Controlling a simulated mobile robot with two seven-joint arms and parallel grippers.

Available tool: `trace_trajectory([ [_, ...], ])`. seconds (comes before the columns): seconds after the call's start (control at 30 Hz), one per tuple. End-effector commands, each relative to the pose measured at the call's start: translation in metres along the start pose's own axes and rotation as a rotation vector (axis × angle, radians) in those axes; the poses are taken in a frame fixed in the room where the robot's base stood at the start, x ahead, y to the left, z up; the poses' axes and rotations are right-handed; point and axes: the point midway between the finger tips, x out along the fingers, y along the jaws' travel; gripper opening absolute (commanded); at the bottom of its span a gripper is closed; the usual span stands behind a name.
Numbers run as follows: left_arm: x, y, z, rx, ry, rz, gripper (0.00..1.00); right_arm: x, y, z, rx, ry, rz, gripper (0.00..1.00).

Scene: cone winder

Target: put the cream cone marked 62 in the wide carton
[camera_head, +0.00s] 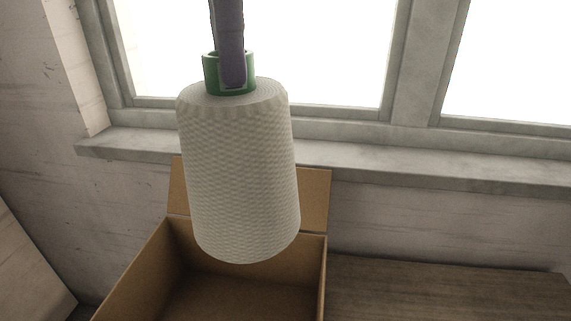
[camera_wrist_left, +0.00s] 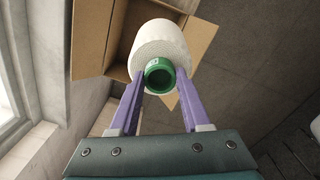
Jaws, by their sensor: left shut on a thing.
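A cream cone (camera_head: 240,175) of yarn hangs upright, slightly tilted, in the head view, with a green tube (camera_head: 212,73) at its top. My left gripper (camera_head: 232,82), with purple fingers, is shut on the green tube. In the left wrist view the two fingers of my left gripper (camera_wrist_left: 160,84) sit on either side of the green tube (camera_wrist_left: 159,77), with the cone (camera_wrist_left: 160,43) beyond. No number can be read on the cone. The open carton (camera_head: 322,270) stands below and behind the cone; its inside looks empty where it shows. It also shows in the left wrist view (camera_wrist_left: 92,35). My right gripper is not seen.
A window with a grey sill (camera_head: 400,172) runs along the wall behind the carton. A bare wooden surface (camera_head: 450,290) lies to the right of the carton. The carton's back flap (camera_head: 314,200) stands up near the wall.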

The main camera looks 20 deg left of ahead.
Motion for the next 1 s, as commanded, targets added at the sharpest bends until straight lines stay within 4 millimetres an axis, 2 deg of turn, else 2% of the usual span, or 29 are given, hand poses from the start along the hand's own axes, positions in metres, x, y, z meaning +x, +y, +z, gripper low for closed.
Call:
trace_trajectory([
  [0.03,0.035,0.005,-0.003,-0.097,-0.001,-0.001,0.00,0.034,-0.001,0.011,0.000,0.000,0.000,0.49],
  [0.3,0.121,0.027,-0.019,-0.632,0.006,0.001,0.00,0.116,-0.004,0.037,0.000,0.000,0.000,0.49],
  [0.4,0.146,0.034,-0.025,-0.803,0.009,0.001,0.00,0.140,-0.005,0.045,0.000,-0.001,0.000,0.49],
  [0.6,0.176,0.043,-0.032,-1.036,0.012,0.004,0.00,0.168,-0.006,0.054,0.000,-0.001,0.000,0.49],
  [0.77,0.188,0.045,-0.035,-1.110,0.015,0.003,0.00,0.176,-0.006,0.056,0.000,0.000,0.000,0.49],
  [0.87,0.208,0.044,-0.035,-1.118,0.019,0.001,0.00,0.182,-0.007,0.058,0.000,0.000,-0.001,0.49],
  [1.0,0.246,0.043,-0.037,-1.116,0.022,0.001,0.00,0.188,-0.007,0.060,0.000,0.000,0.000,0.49],
])
